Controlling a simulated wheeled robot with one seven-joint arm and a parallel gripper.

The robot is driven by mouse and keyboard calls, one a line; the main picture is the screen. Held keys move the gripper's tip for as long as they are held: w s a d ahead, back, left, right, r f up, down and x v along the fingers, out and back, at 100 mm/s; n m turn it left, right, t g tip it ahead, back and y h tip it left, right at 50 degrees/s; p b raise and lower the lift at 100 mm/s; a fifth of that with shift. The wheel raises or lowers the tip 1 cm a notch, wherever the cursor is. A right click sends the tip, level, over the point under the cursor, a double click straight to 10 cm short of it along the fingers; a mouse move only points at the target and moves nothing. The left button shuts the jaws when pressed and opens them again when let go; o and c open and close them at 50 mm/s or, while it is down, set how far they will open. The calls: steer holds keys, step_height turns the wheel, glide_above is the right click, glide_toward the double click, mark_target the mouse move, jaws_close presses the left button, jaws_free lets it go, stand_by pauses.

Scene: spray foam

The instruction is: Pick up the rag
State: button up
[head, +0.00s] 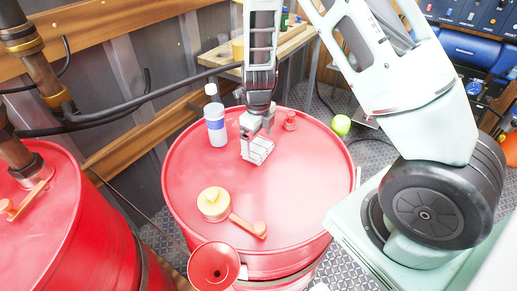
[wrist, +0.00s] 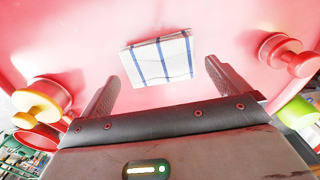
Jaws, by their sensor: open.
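The rag (wrist: 160,58) is a white folded cloth with blue stripes. In the wrist view it lies on the red drum top (wrist: 225,25), just ahead of and between my fingertips. My gripper (wrist: 162,72) is open, with one dark finger on each side and nothing held between them. In the head view my gripper (head: 256,137) hangs low over the back middle of the drum top (head: 300,190). The rag (head: 259,152) shows there as a pale striped patch right at the fingers, partly hidden by them. I cannot tell whether the fingers touch it.
A white and blue bottle (head: 216,128) stands left of my gripper. A red bung (head: 290,121) is close on the right. A yellow-capped piece (head: 213,203) and an orange handle lie nearer the front. A red funnel (head: 214,268) is at the front edge. The drum's right side is clear.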

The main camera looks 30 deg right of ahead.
mark_target(258, 146)
steer(key=shift+f, duration=1.8)
steer(key=c, duration=0.7)
step_height(258, 146, up, 10)
steer(key=shift+o, duration=0.4)
steer(key=shift+r, duration=0.1)
